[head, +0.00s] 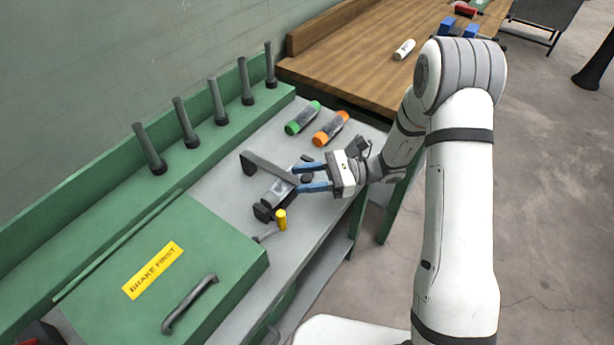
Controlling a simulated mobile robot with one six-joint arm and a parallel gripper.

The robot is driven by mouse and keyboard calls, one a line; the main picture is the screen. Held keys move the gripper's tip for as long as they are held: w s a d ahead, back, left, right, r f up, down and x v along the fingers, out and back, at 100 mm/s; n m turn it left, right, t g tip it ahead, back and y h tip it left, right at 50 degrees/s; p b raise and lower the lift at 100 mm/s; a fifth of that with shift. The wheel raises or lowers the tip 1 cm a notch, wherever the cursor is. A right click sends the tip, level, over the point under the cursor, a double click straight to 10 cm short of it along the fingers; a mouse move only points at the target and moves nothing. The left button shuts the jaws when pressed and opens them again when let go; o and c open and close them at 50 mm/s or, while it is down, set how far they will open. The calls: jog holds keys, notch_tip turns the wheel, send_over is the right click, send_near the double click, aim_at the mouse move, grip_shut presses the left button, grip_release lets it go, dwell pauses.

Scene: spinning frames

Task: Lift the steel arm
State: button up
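The steel arm (270,167) is a grey bar on the drafting unit of the green machine, in the middle of the head view. It runs from a dark block at its left end toward my gripper. My gripper (297,179) has two blue fingers, spread apart and pointing left. The fingertips are at the arm's right end. I cannot tell whether they touch it or straddle it. Dark rollers and blocks (264,211) sit below and beside the arm, partly hidden by the fingers.
A yellow-tipped lever (281,219) stands just below the unit. Several grey spindles (218,100) stand behind. Green (303,117) and orange (331,128) bobbins lie near a wooden table (350,70).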

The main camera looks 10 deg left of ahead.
grip_shut()
dwell(0.4)
